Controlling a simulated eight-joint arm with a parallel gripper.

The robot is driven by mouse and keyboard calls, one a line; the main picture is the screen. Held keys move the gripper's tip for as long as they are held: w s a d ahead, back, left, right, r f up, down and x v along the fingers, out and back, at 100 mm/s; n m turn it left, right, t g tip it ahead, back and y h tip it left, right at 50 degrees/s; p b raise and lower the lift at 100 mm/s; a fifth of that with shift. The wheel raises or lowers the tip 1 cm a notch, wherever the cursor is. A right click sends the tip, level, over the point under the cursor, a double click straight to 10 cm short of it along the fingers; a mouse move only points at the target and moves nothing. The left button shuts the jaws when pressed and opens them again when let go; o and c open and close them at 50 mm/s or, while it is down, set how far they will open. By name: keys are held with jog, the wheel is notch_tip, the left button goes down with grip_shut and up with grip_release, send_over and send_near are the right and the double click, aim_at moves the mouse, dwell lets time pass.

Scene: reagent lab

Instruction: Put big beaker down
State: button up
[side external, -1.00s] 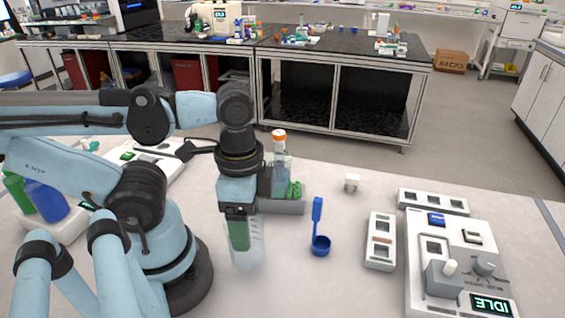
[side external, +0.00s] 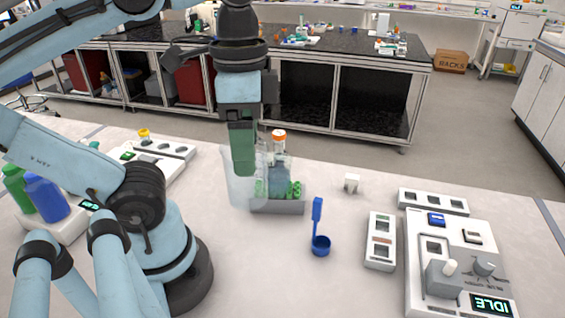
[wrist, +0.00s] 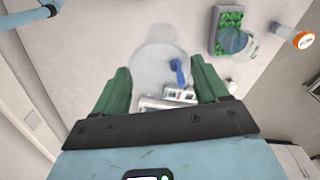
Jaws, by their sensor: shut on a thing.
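The big beaker (side external: 236,180) is a clear, frosted, wide vessel, raised above the table in the side view. My gripper (side external: 243,165) points down with its green fingers at the beaker, shut on it. In the wrist view the beaker (wrist: 157,68) is a pale round shape between the two green fingers of my gripper (wrist: 160,88). The table surface shows through it. The exact contact of the fingers on the glass is hard to see.
A clear bottle with an orange cap (side external: 279,160) stands by a grey rack with green inserts (side external: 278,205), close to the beaker. A blue scoop (side external: 320,243), a white slotted block (side external: 380,241) and a device reading IDLE (side external: 458,270) lie right. Front middle table is clear.

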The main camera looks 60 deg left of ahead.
jog(key=w+a+r+n, duration=0.1)
jog(key=w+a+n, duration=0.8)
jog(key=a+n, duration=0.3)
jog(key=a+f+n, duration=0.1)
jog(key=a+n, duration=0.6)
jog(key=a, duration=0.8)
jog(key=s+a+f, duration=0.3)
jog(key=a+f, duration=0.2)
jog(key=f, duration=0.3)
jog(key=s+a+f, duration=0.3)
jog(key=a+f, duration=0.2)
jog(key=f, duration=0.3)
jog(key=shift+s+a+f+t, duration=0.25)
jog(key=shift+a+f+t, duration=0.05)
jog(key=shift+f, duration=0.1)
jog(key=o, duration=1.3)
